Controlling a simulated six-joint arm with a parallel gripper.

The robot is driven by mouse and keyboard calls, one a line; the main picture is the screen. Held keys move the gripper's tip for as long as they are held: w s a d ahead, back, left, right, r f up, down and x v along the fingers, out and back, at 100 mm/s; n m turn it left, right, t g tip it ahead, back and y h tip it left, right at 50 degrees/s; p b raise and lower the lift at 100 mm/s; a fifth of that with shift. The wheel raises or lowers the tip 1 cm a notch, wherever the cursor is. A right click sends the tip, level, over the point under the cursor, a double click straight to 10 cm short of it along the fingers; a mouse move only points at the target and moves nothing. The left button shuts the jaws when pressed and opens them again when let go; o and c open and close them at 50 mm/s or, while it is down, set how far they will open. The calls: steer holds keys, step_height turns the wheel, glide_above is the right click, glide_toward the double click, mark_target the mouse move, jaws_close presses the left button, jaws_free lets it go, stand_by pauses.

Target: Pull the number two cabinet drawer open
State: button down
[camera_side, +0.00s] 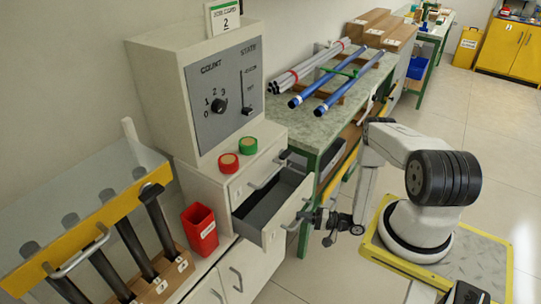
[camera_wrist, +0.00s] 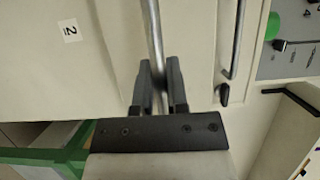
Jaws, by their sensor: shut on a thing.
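The cabinet drawer marked 2 (camera_side: 286,212) stands partly open in the side view, its grey inside showing empty. In the wrist view its pale front (camera_wrist: 110,50) fills the upper left, with a white "2" label (camera_wrist: 70,30). My gripper (camera_side: 312,217) is at the front of this drawer. In the wrist view the two dark fingers of my gripper (camera_wrist: 159,85) are shut on the drawer's metal bar handle (camera_wrist: 153,25), which runs between them. The fingertips hide part of the bar.
A closed upper drawer (camera_side: 257,170) sits above the open one. Red and green tape rolls (camera_side: 229,163) lie on the cabinet top. A red bin (camera_side: 200,230) stands to the left. A green-legged bench (camera_side: 330,115) with rods stands behind. The floor at right is mostly clear.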

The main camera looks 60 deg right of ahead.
steer(key=shift+s, duration=0.95)
steer(key=c, duration=0.6)
jaws_free()
steer(key=shift+c, duration=0.2)
steer(key=shift+w, duration=0.1)
